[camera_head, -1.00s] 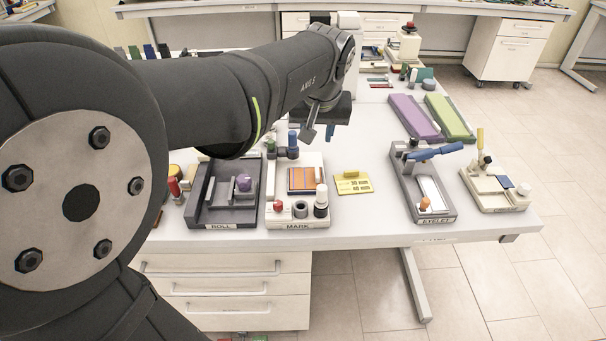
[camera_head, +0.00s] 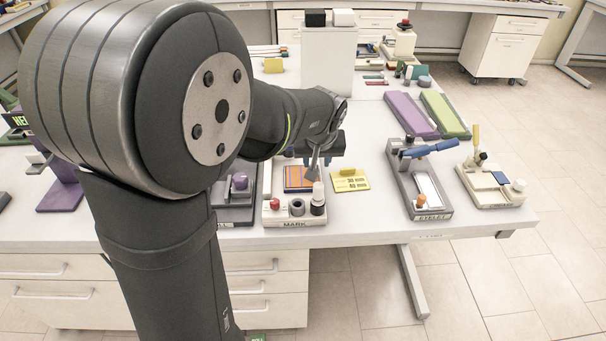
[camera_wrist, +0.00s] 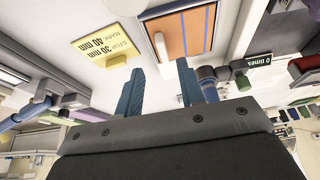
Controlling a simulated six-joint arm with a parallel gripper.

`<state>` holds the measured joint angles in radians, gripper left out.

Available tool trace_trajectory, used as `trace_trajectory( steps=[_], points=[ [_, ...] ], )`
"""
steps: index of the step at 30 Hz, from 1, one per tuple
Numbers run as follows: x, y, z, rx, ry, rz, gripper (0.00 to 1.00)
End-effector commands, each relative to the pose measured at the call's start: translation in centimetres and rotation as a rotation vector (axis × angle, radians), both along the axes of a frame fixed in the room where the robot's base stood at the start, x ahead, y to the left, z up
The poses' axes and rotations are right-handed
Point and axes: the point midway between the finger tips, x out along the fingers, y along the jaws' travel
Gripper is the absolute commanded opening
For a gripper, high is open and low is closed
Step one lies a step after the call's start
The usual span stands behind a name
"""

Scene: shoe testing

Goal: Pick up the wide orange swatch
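The orange swatch (camera_head: 297,178) lies flat on the bed of the MARK station (camera_head: 294,218), partly hidden by the arm in the head view. My gripper (camera_head: 318,160) hangs over the back of this station. In the wrist view its two blue fingers (camera_wrist: 160,66) are well apart with nothing between them. The swatch is beyond the fingertips and shows no contact.
A yellow sign (camera_head: 350,180) stands right of the MARK station. The EYELET press (camera_head: 432,214) is farther right. Left of it is the partly hidden ROLL station (camera_head: 236,214). Table is clear between sign and press.

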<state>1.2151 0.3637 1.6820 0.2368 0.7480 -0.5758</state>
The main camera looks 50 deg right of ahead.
Motion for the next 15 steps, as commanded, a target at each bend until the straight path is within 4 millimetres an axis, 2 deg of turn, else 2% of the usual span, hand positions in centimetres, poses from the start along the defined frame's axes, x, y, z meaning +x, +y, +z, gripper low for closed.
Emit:
trace_trajectory(
  steps=[6, 9, 15],
  points=[
    [1.2, -0.5, -3.2, 0.004, 0.002, 0.001, 0.35],
    [1.4, -0.8, -4.1, 0.003, 0.002, 0.0, 0.35],
    [1.6, -0.9, -4.5, 0.001, 0.001, 0.0, 0.35]
  ],
)
